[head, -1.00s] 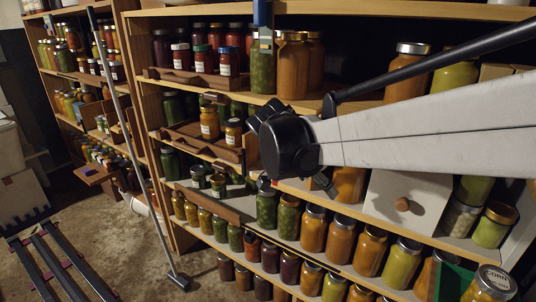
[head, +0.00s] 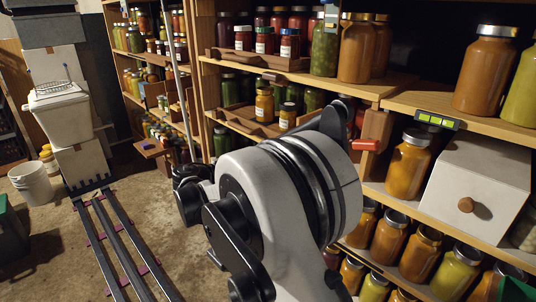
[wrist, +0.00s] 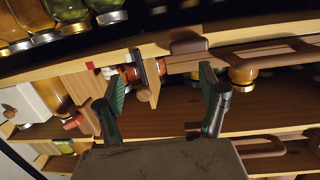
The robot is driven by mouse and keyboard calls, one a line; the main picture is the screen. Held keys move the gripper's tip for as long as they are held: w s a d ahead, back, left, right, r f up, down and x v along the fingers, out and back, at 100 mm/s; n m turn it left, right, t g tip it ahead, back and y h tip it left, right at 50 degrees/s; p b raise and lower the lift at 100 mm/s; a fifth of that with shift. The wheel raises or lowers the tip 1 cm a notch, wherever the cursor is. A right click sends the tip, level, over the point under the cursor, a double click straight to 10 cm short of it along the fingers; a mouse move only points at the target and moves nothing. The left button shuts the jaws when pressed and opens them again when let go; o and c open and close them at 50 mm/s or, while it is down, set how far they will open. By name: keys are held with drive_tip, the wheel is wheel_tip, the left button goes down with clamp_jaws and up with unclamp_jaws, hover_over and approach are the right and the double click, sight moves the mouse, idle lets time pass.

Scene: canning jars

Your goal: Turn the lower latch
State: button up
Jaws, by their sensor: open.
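A red lever (head: 365,145) sits on a wooden block (head: 376,124) at the end of the middle shelf, just right of my arm in the head view; I take it as the lower latch. A red piece also shows at the left in the turned-over wrist view (wrist: 72,122), left of the fingers. My gripper (wrist: 163,80) is open with nothing held. A small wooden panel with a dark upright bar (wrist: 140,68) lies beyond the fingers, nearer the left one; I cannot tell contact. My arm hides much of the gripper in the head view.
Shelves hold many jars, such as an orange jar (head: 408,165). A white box with a wooden knob (head: 480,188) stands at the right. A green-lit display (head: 437,120) is on the shelf edge. A blue-grey fitting (head: 330,14) is higher up.

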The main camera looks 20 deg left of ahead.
drive_tip(key=s+a+f+n+t, duration=0.1)
drive_tip(key=a+t, duration=0.1)
drive_tip(key=a, duration=0.3)
drive_tip(key=shift+y, duration=0.3)
drive_tip(key=b+x, duration=0.3)
drive_tip(key=x, duration=1)
drive_tip(key=shift+w+f, duration=0.1)
drive_tip(key=c, duration=1.2)
drive_tip(key=shift+o, duration=0.2)
drive_tip(key=shift+n, duration=0.3)
